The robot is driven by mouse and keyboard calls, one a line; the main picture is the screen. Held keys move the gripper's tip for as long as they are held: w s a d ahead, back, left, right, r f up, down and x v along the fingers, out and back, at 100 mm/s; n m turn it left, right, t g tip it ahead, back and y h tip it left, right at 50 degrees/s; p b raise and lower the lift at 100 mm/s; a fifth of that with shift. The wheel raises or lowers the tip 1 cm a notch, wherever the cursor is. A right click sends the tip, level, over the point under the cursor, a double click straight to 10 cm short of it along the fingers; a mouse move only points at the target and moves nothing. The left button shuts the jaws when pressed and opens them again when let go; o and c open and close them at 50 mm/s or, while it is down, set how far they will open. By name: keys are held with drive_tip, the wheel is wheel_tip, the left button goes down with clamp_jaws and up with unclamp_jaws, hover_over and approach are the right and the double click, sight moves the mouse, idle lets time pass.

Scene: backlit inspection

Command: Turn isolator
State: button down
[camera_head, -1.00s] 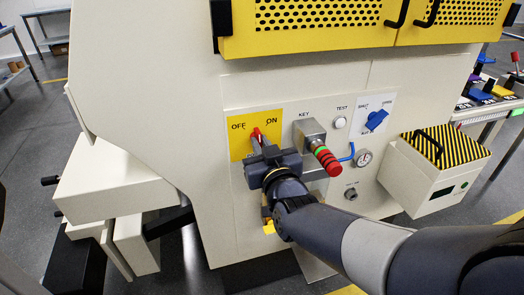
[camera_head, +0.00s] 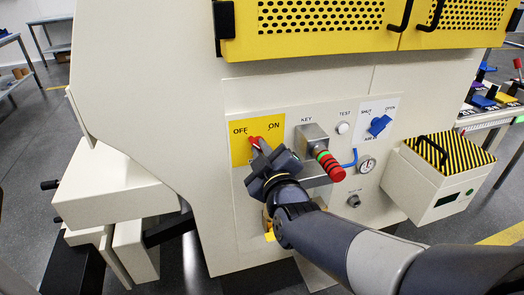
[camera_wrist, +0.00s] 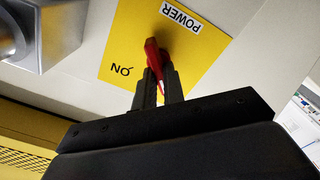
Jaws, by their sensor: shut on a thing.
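The isolator is a red handle (camera_head: 255,141) on a yellow plate (camera_head: 240,152) marked OFF at the left and ON at the right. Its tip leans up and left, toward the OFF side. My gripper (camera_head: 262,149) is shut on the red handle, with its body below and right of it. In the wrist view the red handle (camera_wrist: 153,58) sits between the dark fingers of my gripper (camera_wrist: 158,82). The yellow plate (camera_wrist: 120,48) there shows the words ON and POWER upside down; the OFF mark is not visible in that view.
A key box (camera_head: 312,139) and a red-and-black striped grip (camera_head: 329,165) with a green band stand close right of my gripper. A blue knob (camera_head: 379,125), a gauge (camera_head: 366,164) and a striped-top box (camera_head: 435,175) are farther right. Yellow perforated doors (camera_head: 320,25) are above.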

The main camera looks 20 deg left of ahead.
idle(0.3)
drive_tip(key=c, duration=1.5)
unclamp_jaws()
drive_tip(key=p+v, duration=0.1)
drive_tip(key=v, duration=0.9)
drive_tip(key=shift+s+d+p, duration=0.2)
drive_tip(key=shift+s+p, duration=0.1)
drive_tip(key=shift+s, duration=0.05)
drive_tip(key=b+x, duration=0.1)
drive_tip(key=x, duration=0.9)
drive_tip(key=shift+w+a+b, duration=0.2)
drive_tip(key=shift+w+b, duration=0.1)
drive_tip(key=shift+w, duration=0.05)
